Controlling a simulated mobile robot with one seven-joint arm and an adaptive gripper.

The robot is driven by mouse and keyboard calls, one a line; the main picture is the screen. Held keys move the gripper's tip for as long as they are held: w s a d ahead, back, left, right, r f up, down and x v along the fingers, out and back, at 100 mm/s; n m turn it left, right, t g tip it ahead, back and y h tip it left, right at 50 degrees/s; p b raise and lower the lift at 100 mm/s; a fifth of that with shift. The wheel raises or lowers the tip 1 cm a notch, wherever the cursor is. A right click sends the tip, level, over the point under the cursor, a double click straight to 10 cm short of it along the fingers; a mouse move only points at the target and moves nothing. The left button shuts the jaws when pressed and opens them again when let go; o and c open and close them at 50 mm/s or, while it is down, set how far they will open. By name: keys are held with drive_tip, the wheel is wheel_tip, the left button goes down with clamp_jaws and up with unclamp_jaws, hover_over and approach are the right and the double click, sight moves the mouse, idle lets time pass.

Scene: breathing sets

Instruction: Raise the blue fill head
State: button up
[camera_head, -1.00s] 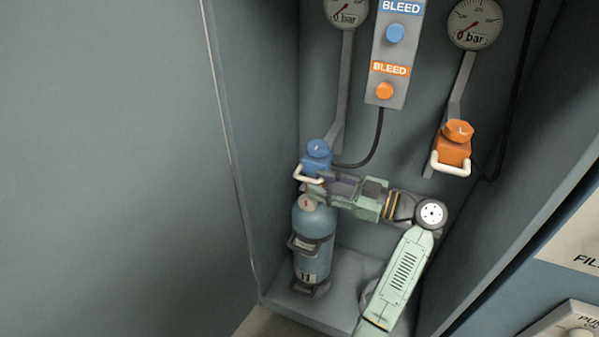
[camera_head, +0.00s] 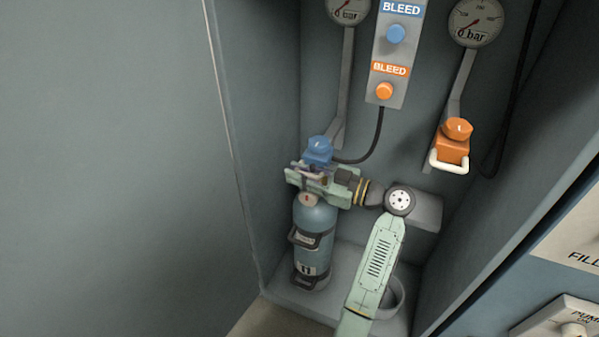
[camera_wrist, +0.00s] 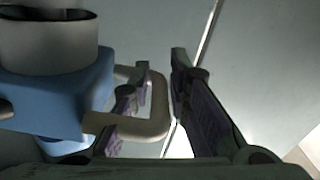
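The blue fill head (camera_head: 318,151) sits at the top of the blue gas cylinder (camera_head: 312,232), at the cabinet's back left. It also shows at the left of the wrist view (camera_wrist: 58,95), with its cream U-shaped handle (camera_wrist: 158,105) pointing to the right. My gripper (camera_head: 303,174) is at the handle, just below the head's body. In the wrist view my gripper (camera_wrist: 162,65) is open, one finger inside the handle loop and the other outside it. A gap shows between the handle's bar and the outer finger. In the head view my gripper mostly hides the handle.
An orange fill head (camera_head: 453,148) with a cream handle hangs at the right. A bleed panel (camera_head: 385,70) with blue and orange knobs is between two gauges. An empty round holder (camera_head: 392,295) is on the cabinet floor. The cabinet walls are close on both sides.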

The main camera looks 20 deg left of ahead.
clamp_jaws()
idle(0.4)
wheel_tip(320, 180, up, 9)
drive_tip(key=shift+r+p, duration=0.1)
drive_tip(key=shift+p, duration=0.4)
drive_tip(key=shift+o, duration=2.1)
unclamp_jaws()
drive_tip(key=shift+f, duration=0.25)
